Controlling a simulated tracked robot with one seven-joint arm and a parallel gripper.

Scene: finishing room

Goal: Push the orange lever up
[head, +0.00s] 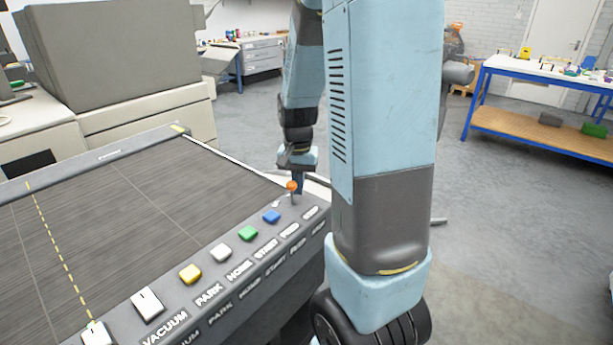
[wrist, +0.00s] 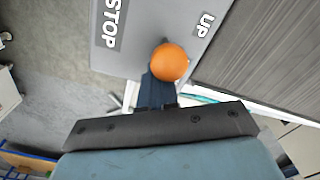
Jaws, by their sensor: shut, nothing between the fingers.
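The orange lever's round knob (head: 292,186) stands at the far right end of the machine's grey control panel (head: 222,284). In the wrist view the orange knob (wrist: 169,62) is close up, next to the "UP" and "STOP" labels. My gripper (head: 298,186) is down right behind the knob in the head view, and its fingers are shut and empty. In the wrist view the dark blue fingers (wrist: 154,88) end right beside the knob, and the knob partly covers their tips. I cannot tell whether they touch it.
A blue-framed workbench (head: 545,118) stands well back at right.

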